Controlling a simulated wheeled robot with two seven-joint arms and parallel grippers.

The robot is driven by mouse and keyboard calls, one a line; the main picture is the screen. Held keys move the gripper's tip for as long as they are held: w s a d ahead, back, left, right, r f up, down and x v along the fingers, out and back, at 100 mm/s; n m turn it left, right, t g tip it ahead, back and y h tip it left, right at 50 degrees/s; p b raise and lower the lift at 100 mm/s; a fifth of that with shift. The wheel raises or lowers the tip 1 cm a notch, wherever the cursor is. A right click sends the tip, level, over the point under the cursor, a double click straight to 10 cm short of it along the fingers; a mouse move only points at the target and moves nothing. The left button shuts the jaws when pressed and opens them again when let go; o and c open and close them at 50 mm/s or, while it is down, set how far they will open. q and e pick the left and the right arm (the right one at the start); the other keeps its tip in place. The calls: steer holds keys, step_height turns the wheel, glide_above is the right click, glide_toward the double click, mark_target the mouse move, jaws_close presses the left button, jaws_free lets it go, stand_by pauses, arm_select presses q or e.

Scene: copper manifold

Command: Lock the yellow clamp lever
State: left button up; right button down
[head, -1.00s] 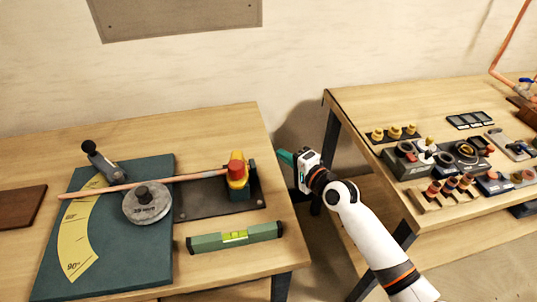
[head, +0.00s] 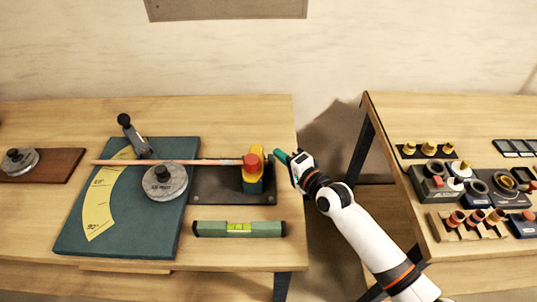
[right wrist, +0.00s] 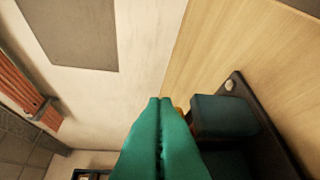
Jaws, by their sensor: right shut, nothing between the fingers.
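The yellow clamp lever (head: 257,153) with a red knob (head: 251,162) sits on a teal clamp block at the right end of a dark plate (head: 215,185). A copper pipe (head: 200,162) runs left from the clamp across the bender. My right gripper (head: 281,156) is shut and empty, just right of the lever, with a small gap apparent. In the right wrist view the shut teal fingers (right wrist: 160,110) cover most of the lever; only a sliver of yellow shows behind them, beside the dark teal block (right wrist: 222,115). My left gripper is out of view.
A teal bending board (head: 90,240) with a round grey former (head: 165,183) and a black-knobbed handle (head: 130,132) lies left. A green level (head: 240,229) lies in front of the plate. A second table (head: 450,255) holds fittings, across a gap.

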mark_target(258, 151)
steer(key=a, duration=0.1)
steer(key=a+p, duration=0.1)
steer(key=a, duration=0.1)
steer(key=shift+a+f, duration=0.2)
steer(key=shift+a, duration=0.25)
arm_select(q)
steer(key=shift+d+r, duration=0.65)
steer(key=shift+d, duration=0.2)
arm_select(e)
steer(key=shift+w+f, duration=0.1)
steer(key=shift+f, duration=0.05)
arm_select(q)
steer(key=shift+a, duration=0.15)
arm_select(e)
steer(key=shift+w+a+f+b, duration=0.15)
steer(key=shift+a+b, duration=0.2)
steer(key=shift+a, duration=0.2)
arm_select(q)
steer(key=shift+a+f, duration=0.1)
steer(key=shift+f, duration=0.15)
arm_select(e)
steer(key=shift+w+d+r, duration=0.1)
steer(key=shift+r, duration=0.1)
